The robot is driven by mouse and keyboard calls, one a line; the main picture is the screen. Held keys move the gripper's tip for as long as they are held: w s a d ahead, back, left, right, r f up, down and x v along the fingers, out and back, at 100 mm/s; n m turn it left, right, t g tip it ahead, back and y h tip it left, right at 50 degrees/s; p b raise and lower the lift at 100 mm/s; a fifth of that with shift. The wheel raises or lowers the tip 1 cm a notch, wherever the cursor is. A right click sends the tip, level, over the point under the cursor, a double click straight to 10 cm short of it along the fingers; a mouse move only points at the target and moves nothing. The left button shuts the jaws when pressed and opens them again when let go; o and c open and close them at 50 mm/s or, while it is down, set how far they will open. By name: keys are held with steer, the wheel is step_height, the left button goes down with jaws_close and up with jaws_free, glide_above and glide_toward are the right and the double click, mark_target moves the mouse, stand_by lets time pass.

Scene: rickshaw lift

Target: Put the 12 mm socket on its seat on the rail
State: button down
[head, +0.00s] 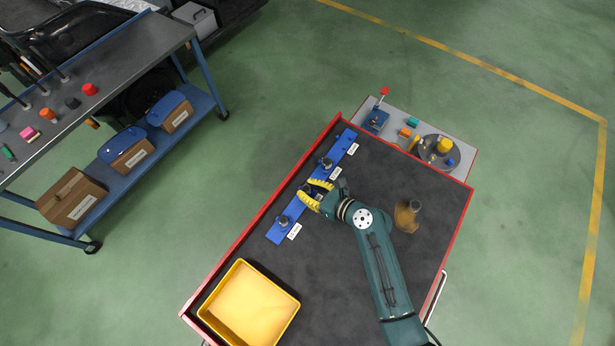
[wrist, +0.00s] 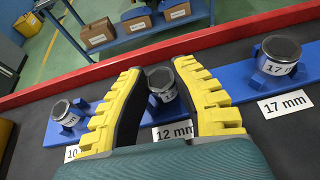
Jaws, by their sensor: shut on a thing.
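The 12 mm socket (wrist: 162,84) is a short metallic cylinder with a white label, between the yellow fingers of my gripper (wrist: 160,95). My gripper also shows in the head view (head: 314,194), shut on the socket over the middle of the blue rail (head: 272,236). In the wrist view the socket appears upright at the seat behind the "12 mm" tag (wrist: 174,132). The fingers and wrist partly hide the seat, so I cannot tell whether the socket's base touches it.
A 10 mm socket (wrist: 68,112) and a 17 mm socket (wrist: 278,56) stand on the neighbouring seats, close beside the fingers. A yellow bin (head: 232,331) sits at the table's near left. A brown item (head: 404,218) lies right of my arm. A red rim (head: 250,226) edges the table.

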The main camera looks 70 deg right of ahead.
stand_by(0.3)
steer(key=shift+c, duration=1.7)
jaws_free()
step_height(320, 180, up, 8)
steer(key=p, duration=0.9)
steer(key=shift+r, duration=0.1)
